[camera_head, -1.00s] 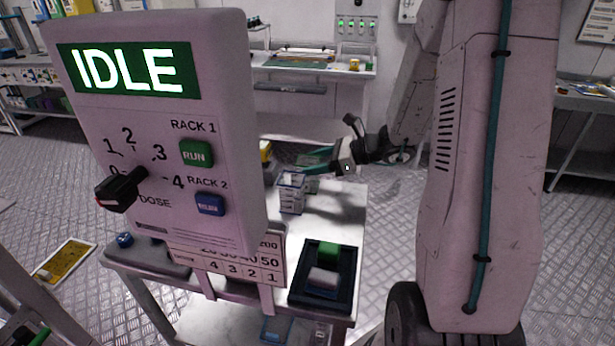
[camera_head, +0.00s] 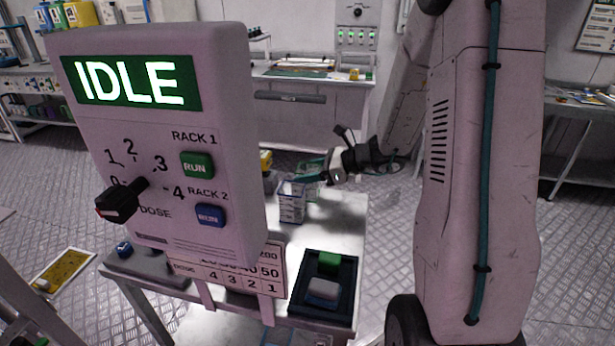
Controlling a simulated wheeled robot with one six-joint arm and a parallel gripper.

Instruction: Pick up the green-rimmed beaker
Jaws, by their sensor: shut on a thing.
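The green-rimmed beaker (camera_head: 313,190) is a clear vessel on the small white table, just right of and behind a blue-rimmed beaker (camera_head: 291,204). Only part of it shows, because the blue-rimmed beaker and my gripper overlap it. My gripper (camera_head: 311,172) reaches in from the right, its teal fingers at the height of the beaker rims. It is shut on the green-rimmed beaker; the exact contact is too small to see. I cannot tell whether the beaker is lifted off the table.
A control box (camera_head: 165,150) reading IDLE, with a dose knob (camera_head: 122,200), stands large in front at the left. A black tray (camera_head: 325,288) with a green and a grey block is at the table's near right. A yellow object (camera_head: 265,160) is behind the beakers.

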